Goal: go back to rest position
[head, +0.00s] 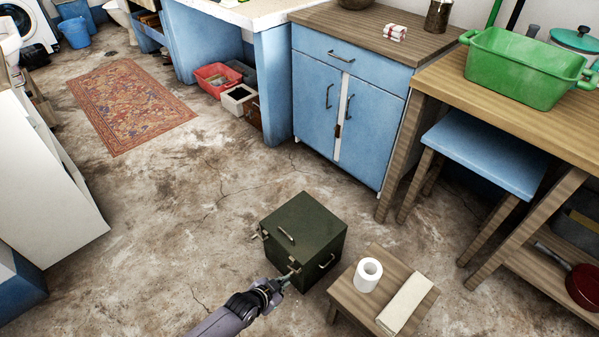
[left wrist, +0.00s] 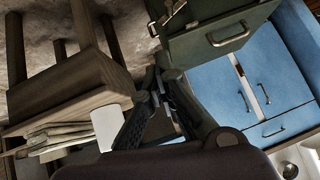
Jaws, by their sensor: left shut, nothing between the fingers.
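My left gripper (head: 286,280) reaches in from the bottom of the head view, its tip at the front left edge of a dark green metal box (head: 312,221), close to a latch. I cannot tell whether it touches the box. The gripper's dark fingers (left wrist: 166,92) also show in the left wrist view, shut with nothing held, with the box (left wrist: 205,38) just beyond them. The box stands on the floor with its lid closed, with handles on its top and side. My right gripper is not in view.
A small wooden stool (head: 390,265) right of the box carries a white roll (head: 367,274) and a folded cloth (head: 405,303). Behind stands a blue cabinet (head: 365,115). A wooden table (head: 445,80) with a green tub (head: 525,67) is at right. The floor left of the box is clear.

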